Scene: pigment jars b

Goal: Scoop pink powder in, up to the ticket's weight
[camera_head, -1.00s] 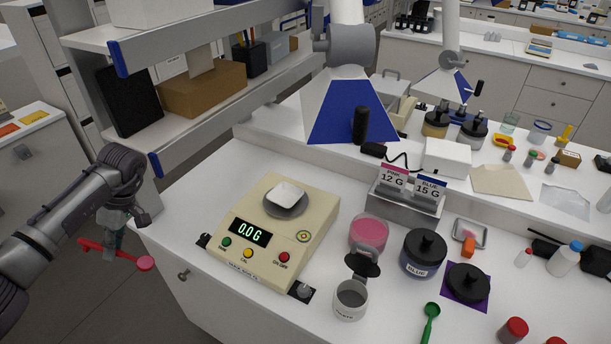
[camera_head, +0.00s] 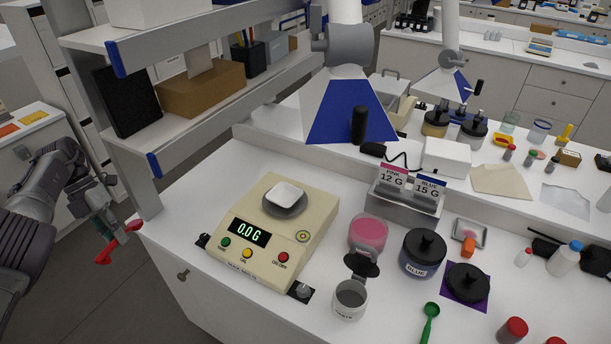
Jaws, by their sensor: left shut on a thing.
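My left gripper (camera_head: 108,232) is shut on the red scoop (camera_head: 118,243), off the bench's left edge. I cannot tell whether the scoop holds powder. The pink powder jar (camera_head: 368,234) stands uncovered right of the cream scale (camera_head: 259,254). A white weighing boat (camera_head: 285,194) sits on the scale's round pan (camera_head: 284,206); the display (camera_head: 249,232) reads 0.0 G. The pink ticket (camera_head: 393,175) reads 12 G and the blue ticket (camera_head: 430,187) 15 G, both standing in a grey holder (camera_head: 404,211). My right gripper is not in view.
A blue-and-white hood (camera_head: 348,108) hangs behind the scale.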

